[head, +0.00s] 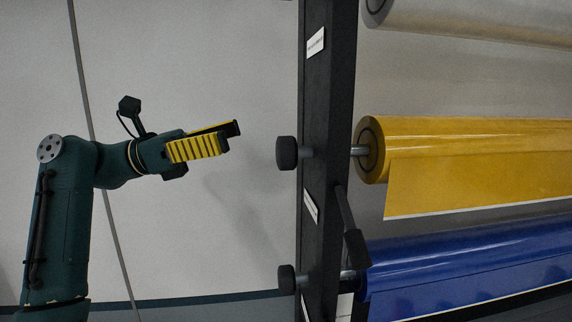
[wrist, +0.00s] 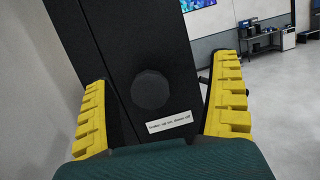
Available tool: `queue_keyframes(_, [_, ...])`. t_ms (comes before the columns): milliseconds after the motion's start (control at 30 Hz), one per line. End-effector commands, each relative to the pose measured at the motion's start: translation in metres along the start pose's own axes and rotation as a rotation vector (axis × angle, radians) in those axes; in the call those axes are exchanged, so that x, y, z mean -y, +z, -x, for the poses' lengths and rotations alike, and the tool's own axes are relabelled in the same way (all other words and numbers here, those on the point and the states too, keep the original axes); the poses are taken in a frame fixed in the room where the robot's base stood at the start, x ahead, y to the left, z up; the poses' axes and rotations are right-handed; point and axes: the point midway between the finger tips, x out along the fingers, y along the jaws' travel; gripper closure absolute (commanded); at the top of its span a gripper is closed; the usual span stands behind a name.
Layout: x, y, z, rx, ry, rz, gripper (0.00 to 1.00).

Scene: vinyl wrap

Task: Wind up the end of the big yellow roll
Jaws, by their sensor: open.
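The big yellow roll (head: 460,140) sits on a metal rod on the right in the head view, with its loose end (head: 450,185) hanging below it. A black round knob (head: 287,153) is on the outer side of the rack post, in line with the yellow roll's rod. My gripper (head: 233,136) is open and empty, to the left of this knob and apart from it. In the wrist view, a black knob (wrist: 150,90) shows between the two yellow fingers, ahead of them. The roll is not visible in the wrist view.
The dark rack post (head: 325,120) carries a lower knob (head: 287,278) for the blue roll (head: 470,262). A white roll (head: 470,20) is above. A black lever (head: 352,230) sticks out beside the post. The space between my gripper and the knob is clear.

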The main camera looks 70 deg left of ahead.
Motion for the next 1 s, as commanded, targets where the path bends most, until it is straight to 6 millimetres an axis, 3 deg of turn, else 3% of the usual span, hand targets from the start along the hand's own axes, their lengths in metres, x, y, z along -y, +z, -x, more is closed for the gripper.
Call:
queue_keyframes(33, [-0.008,-0.009,0.031,-0.094,0.052,-0.003,0.08])
queue_keyframes(100, [-0.014,-0.020,0.060,-0.192,0.096,0.012,0.08])
queue_keyframes(200, [-0.017,-0.028,0.074,-0.249,0.117,0.025,0.08])
queue_keyframes(367, [-0.019,-0.033,0.049,-0.241,0.109,0.025,0.08])
queue_keyframes(800, [-0.029,-0.055,-0.054,-0.238,0.108,0.028,0.08])
queue_keyframes(1000, [-0.033,-0.063,-0.081,-0.238,0.110,0.028,0.08])
